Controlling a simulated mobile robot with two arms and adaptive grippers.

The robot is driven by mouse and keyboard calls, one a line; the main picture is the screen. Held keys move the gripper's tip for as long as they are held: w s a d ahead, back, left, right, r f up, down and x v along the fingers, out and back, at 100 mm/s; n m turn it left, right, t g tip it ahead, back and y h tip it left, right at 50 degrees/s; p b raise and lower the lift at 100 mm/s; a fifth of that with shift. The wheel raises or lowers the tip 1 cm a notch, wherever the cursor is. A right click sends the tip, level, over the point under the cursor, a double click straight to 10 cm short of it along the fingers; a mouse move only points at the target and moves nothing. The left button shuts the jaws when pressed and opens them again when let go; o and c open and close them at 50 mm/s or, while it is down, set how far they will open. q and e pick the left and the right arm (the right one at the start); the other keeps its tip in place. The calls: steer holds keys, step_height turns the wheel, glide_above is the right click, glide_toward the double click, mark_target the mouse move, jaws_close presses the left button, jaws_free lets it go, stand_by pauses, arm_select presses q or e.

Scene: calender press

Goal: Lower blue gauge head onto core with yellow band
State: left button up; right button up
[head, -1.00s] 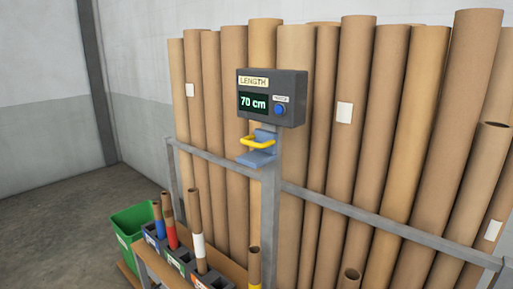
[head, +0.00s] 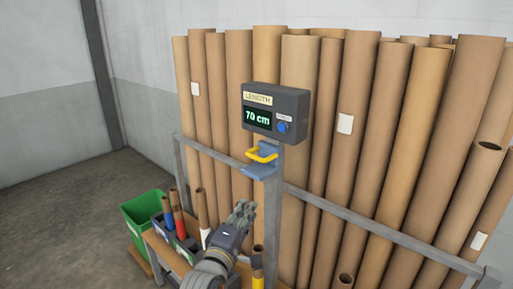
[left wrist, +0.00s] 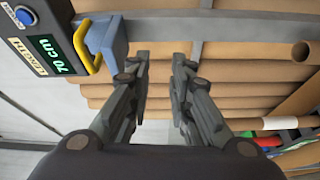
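The blue gauge head (head: 260,171) with its yellow handle (head: 262,154) sits on the grey post under the display box reading 70 cm (head: 276,112). The core with the yellow band (head: 257,272) stands below it, partly hidden by my left arm. My left gripper (head: 244,213) is below and left of the gauge head, apart from it. In the left wrist view, its two fingers (left wrist: 162,75) are spread with nothing between them; the blue gauge head (left wrist: 107,40) and yellow handle (left wrist: 84,48) lie to their left. My right gripper is not in view.
Tall brown tubes (head: 365,140) stand behind a grey rail (head: 385,228). Cores with blue, red and white bands stand in a labelled rack (head: 186,240) at lower left, beside a green bin (head: 142,215). Floor at left is clear.

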arm_select(q)
steer(key=n+t, duration=0.1)
steer(key=n, duration=0.1)
glide_toward(256, 156)
steer(key=f, duration=0.1)
steer(key=p+x, duration=0.3)
steer(key=x, duration=0.7)
steer(key=shift+w+r+p, duration=0.1)
steer(key=shift+r+p, duration=0.05)
steer(key=shift+p, duration=0.15)
jaws_close()
